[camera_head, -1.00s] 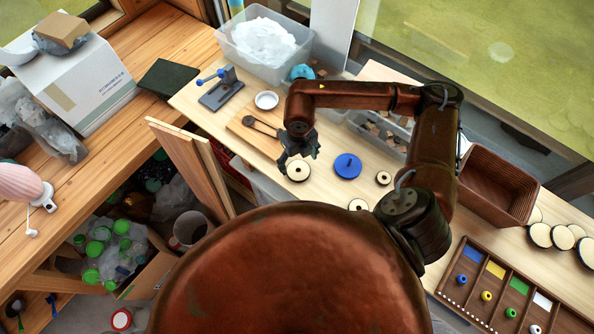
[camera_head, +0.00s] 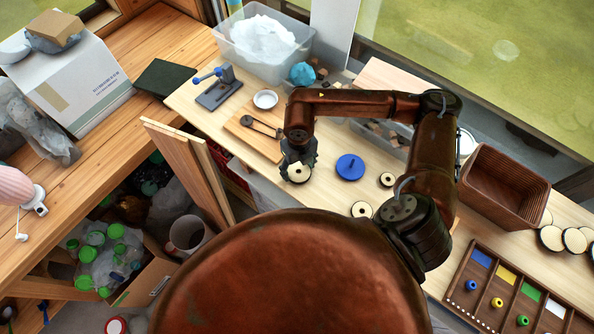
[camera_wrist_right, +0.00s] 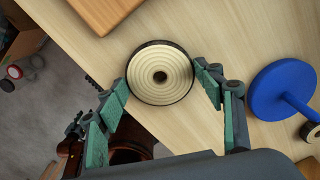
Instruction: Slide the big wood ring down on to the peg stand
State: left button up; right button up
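The big wood ring (camera_head: 299,173) lies flat on the pale table, with a dark rim, ridged pale top and small centre hole. It shows whole in the right wrist view (camera_wrist_right: 160,73). My right gripper (camera_head: 298,168) is low over it. In the wrist view its green fingers (camera_wrist_right: 162,82) are spread, one on each side of the ring, close to its rim; I cannot tell whether they touch. The blue peg stand (camera_head: 350,167), a round base with an upright peg, stands to the right, also in the wrist view (camera_wrist_right: 283,90). My left gripper is not in view.
Smaller rings (camera_head: 387,180) and (camera_head: 361,209) lie near the stand. A wooden board (camera_head: 254,135) lies just left of the ring. A brown basket (camera_head: 500,185) and a sorting tray (camera_head: 480,285) are at the right. Bare table separates ring and stand.

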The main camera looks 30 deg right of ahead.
jog(key=c, duration=0.6)
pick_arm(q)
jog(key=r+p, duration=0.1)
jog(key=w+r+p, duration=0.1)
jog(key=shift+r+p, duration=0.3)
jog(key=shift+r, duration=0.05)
pick_arm(e)
notch_tip(320, 180, up, 7)
jog(key=shift+f, duration=0.2)
jog(key=shift+c, duration=0.2)
jog(key=shift+d, duration=0.1)
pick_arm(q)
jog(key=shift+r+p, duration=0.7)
pick_arm(e)
jog(key=shift+s+d+r+n, duration=0.7)
jog(key=shift+s+d+r, duration=0.4)
jog(key=shift+d, duration=1.6)
jog(key=shift+s+d+r+n, duration=0.7)
jog(key=shift+s+d+r, duration=0.4)
jog(key=shift+d, duration=1.6)
jog(key=shift+s+d+r+n, duration=0.8)
jog(key=shift+s+d, duration=0.55)
jog(key=shift+d, duration=1.35)
